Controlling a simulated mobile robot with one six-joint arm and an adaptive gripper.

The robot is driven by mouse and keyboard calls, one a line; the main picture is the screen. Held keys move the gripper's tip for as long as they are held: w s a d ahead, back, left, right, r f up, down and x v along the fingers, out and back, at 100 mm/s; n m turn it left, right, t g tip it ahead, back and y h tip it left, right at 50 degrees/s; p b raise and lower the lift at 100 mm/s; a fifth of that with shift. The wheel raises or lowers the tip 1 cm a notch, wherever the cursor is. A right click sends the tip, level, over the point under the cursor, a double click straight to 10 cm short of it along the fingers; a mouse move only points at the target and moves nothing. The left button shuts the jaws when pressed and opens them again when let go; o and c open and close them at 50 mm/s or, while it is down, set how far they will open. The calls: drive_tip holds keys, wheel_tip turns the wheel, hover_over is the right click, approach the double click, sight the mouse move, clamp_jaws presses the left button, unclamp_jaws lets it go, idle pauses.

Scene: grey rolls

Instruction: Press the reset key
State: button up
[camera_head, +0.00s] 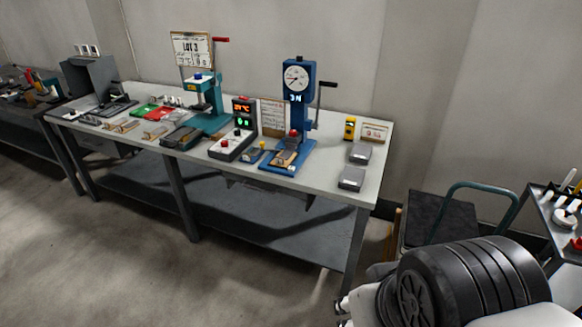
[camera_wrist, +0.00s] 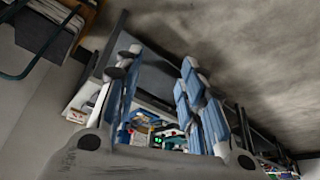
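A control box (camera_head: 233,145) with red and green lit digits and a red button on its sloped base stands mid-bench. Beside it on the right is a blue press (camera_head: 296,95) with a round dial, a small lit display, a side lever and a red knob low down. I cannot tell which of these keys is the reset key; no label is readable. My gripper (camera_wrist: 159,64) shows in the wrist view with its two blue-padded fingers apart and nothing between them. The bench devices appear small and far beyond the fingers. My gripper is not clearly visible in the head view.
The light-topped workbench (camera_head: 330,186) also carries a teal press (camera_head: 204,99), small grey boxes (camera_head: 351,178) and a yellow device (camera_head: 350,128). A cart (camera_head: 440,222) with a green handle and a tool table (camera_head: 558,235) stand at right. Floor before the bench is clear.

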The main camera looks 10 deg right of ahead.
drive_tip(key=shift+w, duration=0.15)
clamp_jaws()
idle(1.3)
